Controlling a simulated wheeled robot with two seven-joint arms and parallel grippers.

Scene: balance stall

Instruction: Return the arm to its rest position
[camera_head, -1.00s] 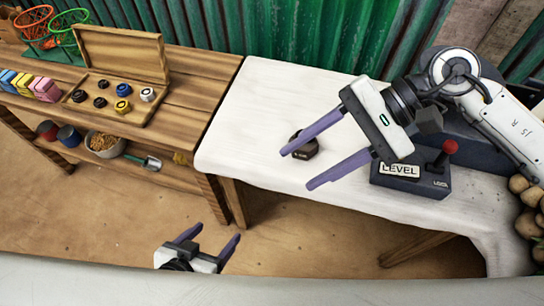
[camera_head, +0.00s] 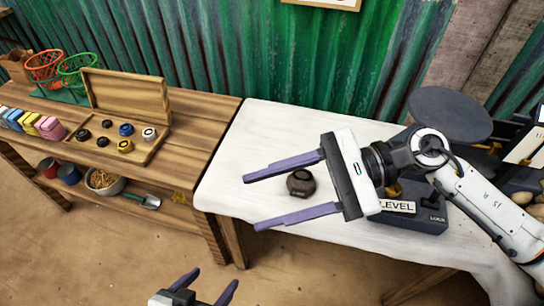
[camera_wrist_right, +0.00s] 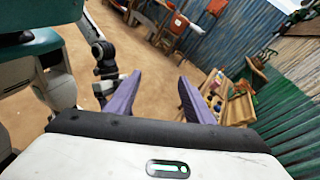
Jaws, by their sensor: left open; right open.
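My right arm reaches in from the right over the white table (camera_head: 240,150). My right gripper (camera_head: 270,196) is open and empty, its purple fingers pointing left. A dark weight (camera_head: 301,183) stands on the white table and shows between the fingers in the head view; the gripper appears to be above it, not gripping it. In the right wrist view the fingers (camera_wrist_right: 150,95) are apart with nothing between them. My left gripper (camera_head: 205,285) is open and empty at the bottom edge, in front of the wooden bench.
A dark box labelled LEVEL (camera_head: 405,215) and a dark round pan (camera_head: 450,112) stand behind my right arm. The wooden bench (camera_head: 200,130) holds a tray (camera_head: 150,152) of several small weights, coloured blocks (camera_head: 35,124) and two baskets (camera_head: 78,68). Potatoes lie at the right.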

